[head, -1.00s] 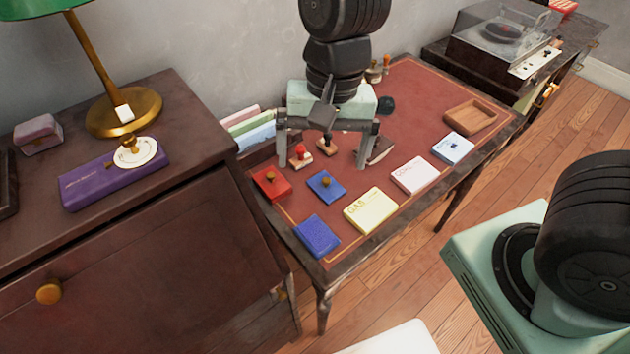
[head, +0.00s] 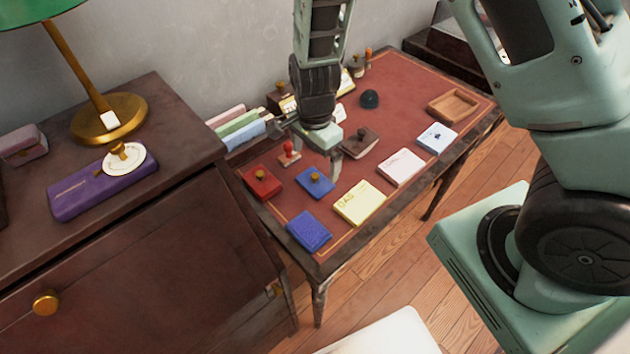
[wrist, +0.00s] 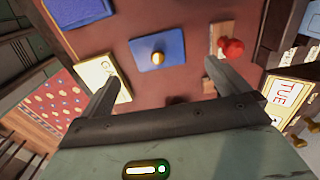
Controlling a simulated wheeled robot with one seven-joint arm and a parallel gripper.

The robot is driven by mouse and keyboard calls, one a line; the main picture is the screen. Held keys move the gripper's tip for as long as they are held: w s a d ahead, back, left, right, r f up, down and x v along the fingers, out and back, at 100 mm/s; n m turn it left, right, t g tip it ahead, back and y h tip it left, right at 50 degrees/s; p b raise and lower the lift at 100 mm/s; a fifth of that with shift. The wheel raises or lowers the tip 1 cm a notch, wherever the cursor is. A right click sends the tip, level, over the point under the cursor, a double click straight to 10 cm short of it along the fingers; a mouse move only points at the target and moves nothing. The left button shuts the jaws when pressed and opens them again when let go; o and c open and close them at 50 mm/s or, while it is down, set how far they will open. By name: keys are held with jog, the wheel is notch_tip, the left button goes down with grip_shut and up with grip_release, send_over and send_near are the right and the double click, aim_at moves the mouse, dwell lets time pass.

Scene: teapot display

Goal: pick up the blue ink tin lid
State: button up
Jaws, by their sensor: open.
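The blue ink tin lid (head: 308,187), square with a small gold knob, sits on the red-topped desk, between a red lidded tin (head: 262,186) and a yellow box (head: 359,204). In the wrist view the lid (wrist: 172,45) lies ahead of the jaws, with its knob roughly midway between them. My gripper (head: 311,152) is open and empty, above the desk just behind the lid in the head view. Its two fingers are spread in the wrist view (wrist: 161,76). They appear apart from the lid.
A red-handled stamp (head: 289,153) stands close by the gripper, and a brown blotter (head: 361,143) lies to its right. A plain blue box (head: 309,232) is nearer the front edge. A pink box (head: 401,167) and a wooden tray (head: 455,120) are right.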

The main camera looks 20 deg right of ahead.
aim_at(315, 175)
jog(key=shift+s+f, duration=0.15)
jog(key=shift+f, duration=3.1)
jog(key=c, duration=1)
